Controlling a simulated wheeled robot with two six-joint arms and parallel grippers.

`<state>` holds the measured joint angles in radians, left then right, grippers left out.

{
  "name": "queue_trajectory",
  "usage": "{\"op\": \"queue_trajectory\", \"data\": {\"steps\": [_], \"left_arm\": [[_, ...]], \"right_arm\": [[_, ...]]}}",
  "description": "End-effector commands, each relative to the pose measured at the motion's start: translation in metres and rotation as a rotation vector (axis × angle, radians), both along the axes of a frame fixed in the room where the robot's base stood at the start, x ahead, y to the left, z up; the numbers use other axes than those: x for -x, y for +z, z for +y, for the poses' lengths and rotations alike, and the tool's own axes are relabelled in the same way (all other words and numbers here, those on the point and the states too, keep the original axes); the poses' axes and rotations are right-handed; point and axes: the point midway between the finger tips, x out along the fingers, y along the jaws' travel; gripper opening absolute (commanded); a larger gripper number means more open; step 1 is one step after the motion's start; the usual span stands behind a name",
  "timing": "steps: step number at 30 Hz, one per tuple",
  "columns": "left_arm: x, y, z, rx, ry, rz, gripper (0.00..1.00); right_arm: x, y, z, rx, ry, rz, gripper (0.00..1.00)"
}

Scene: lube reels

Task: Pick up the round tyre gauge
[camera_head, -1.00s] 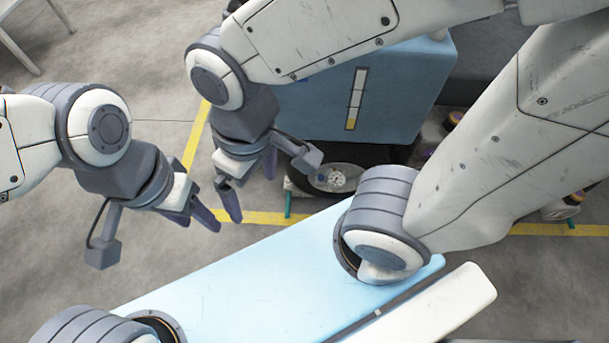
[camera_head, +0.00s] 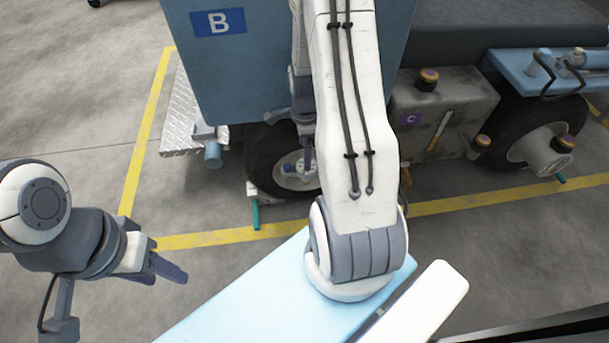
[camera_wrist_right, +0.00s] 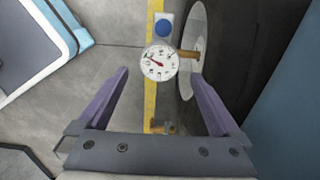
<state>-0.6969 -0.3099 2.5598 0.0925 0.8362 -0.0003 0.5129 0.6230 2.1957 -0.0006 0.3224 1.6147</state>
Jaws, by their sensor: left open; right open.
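The round tyre gauge (camera_wrist_right: 158,62) has a white dial with dark marks and a red part. It sits at the wheel on a brass-coloured stem (camera_wrist_right: 188,54). In the right wrist view it lies between and just beyond the fingertips of my right gripper (camera_wrist_right: 161,76), which is open and empty, with space on both sides. My left gripper (camera_head: 165,272) is open and empty at the left, well away from the wheel.
A blue round knob on a white plate (camera_wrist_right: 164,26) is right beside the gauge. The blue cart body (camera_head: 230,75) overhangs the wheel. A grey box (camera_head: 445,115) with knobs stands to the right.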

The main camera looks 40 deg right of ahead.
Motion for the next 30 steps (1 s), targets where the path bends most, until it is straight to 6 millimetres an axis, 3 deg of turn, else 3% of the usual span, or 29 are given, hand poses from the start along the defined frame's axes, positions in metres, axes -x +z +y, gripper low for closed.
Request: {"op": "queue_trajectory", "data": {"steps": [6, 13, 21, 29, 30], "left_arm": [[0.0, -0.021, 0.0, 0.0, 0.0, 0.0, 0.5], [0.0, -0.031, 0.0, 0.0, 0.0, 0.0, 0.5], [0.0, -0.06, 0.0, 0.0, 0.0, 0.0, 0.5], [0.0, -0.059, 0.0, 0.0, 0.0, 0.0, 0.5], [0.0, -0.059, 0.0, 0.0, 0.0, 0.0, 0.5]], "right_arm": [[0.0, -0.038, 0.001, -0.001, 0.003, 0.002, 1.0], [0.0, -0.053, 0.001, -0.001, 0.005, 0.001, 1.0], [0.0, -0.091, 0.001, -0.001, 0.006, 0.001, 1.0], [-0.001, -0.094, 0.0, 0.0, 0.006, 0.0, 1.0], [-0.001, -0.093, 0.0, 0.0, 0.006, 0.0, 0.96]]}}
